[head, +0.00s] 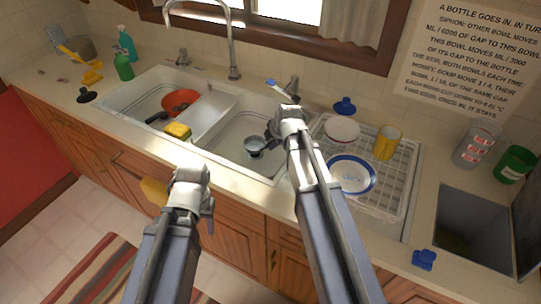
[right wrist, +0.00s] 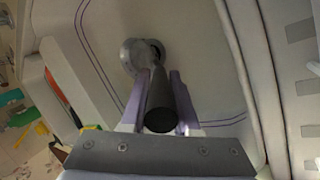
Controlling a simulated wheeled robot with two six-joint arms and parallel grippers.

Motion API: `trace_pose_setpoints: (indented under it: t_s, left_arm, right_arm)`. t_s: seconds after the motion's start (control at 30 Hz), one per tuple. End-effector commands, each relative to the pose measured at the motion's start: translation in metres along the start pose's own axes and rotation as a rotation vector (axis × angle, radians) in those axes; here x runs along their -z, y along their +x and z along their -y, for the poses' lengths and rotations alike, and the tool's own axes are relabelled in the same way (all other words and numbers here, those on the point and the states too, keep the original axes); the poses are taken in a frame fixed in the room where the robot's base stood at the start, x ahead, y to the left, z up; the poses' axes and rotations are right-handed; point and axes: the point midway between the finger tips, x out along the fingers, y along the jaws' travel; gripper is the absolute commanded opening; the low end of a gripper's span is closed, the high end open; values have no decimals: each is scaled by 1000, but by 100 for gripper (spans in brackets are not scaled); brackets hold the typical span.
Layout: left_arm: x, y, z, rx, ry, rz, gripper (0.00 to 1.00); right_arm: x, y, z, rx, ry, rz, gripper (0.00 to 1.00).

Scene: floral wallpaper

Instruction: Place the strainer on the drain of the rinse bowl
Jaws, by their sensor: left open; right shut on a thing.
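The rinse bowl (head: 222,139) is the right-hand bowl of the white double sink. My right gripper (head: 271,144) reaches down into it and is shut on the strainer (head: 254,145), a small round grey piece. In the right wrist view, a dark handle (right wrist: 160,108) sits between the gripper's two fingers (right wrist: 157,110). A grey round shape with a dark opening (right wrist: 138,57) lies beyond the handle; I cannot tell how much is strainer and how much is drain. Whether the strainer touches the bowl floor is unclear. My left gripper (head: 207,219) is open and empty in front of the counter.
An orange-red bowl (head: 181,101) lies in the left sink bowl, and a yellow sponge (head: 178,131) rests near the divider. A tall faucet (head: 233,62) stands behind. A dish rack (head: 394,196) with dishes is close on the right. A square opening (head: 470,228) is further right.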

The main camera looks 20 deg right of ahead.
Motion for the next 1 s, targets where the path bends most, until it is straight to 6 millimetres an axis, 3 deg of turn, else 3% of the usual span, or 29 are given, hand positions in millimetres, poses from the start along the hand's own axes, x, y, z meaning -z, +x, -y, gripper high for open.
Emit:
trace_pose_setpoints:
  t_s: [0.17,0.5,0.9,0.93,1.0]
  left_arm:
    - [0,3,0,0,0,0,47]
    - [2,39,-4,0,0,0,47]
    - [2,40,-4,0,0,0,47]
    - [2,40,-4,0,0,0,47]
    - [2,39,-4,0,0,0,47]
  right_arm:
    - [0,3,2,0,0,0,0]
    - [0,34,19,0,0,0,0]
    - [0,35,20,0,0,0,0]
    - [0,35,20,0,0,0,30]
    - [0,34,19,0,0,0,38]
